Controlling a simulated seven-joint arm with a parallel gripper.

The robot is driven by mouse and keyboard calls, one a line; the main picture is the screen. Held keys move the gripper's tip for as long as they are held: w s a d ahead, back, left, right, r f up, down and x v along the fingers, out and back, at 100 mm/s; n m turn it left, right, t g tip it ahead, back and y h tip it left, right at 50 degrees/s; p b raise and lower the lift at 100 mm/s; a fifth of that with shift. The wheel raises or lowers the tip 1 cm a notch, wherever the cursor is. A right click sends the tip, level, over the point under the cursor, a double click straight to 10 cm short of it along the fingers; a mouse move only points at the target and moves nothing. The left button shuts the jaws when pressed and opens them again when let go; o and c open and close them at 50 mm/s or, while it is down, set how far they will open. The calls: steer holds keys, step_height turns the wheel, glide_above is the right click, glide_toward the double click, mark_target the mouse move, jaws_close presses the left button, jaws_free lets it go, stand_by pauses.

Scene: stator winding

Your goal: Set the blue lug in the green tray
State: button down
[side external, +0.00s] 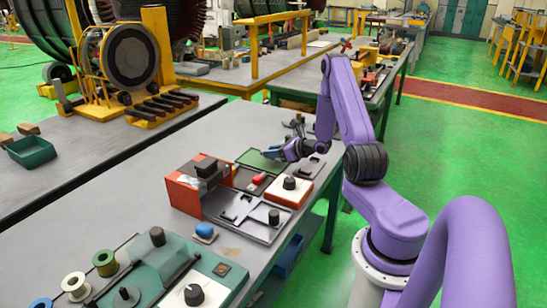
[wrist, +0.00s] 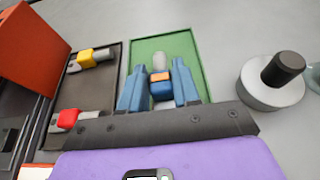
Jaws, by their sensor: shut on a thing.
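In the wrist view my gripper (wrist: 160,88) has its two blue fingers closed around the blue lug (wrist: 161,92), which has an orange patch on top and a grey rounded end pointing away. The lug is seen against the green tray (wrist: 195,50). I cannot tell whether it touches the tray floor. In the side view my gripper (side external: 287,153) is at the right end of the green tray (side external: 256,160), low near the table; the lug cannot be made out there.
Left of the green tray, a dark tray (wrist: 108,92) holds a yellow lug (wrist: 88,57) and a red lug (wrist: 68,119). A white round base with a black knob (wrist: 283,70) stands to the right. An orange-red box (side external: 186,190) stands farther left.

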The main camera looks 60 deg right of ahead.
steer(key=shift+f, duration=0.95)
steer(key=shift+f, duration=0.15)
steer(key=c, duration=0.8)
jaws_free()
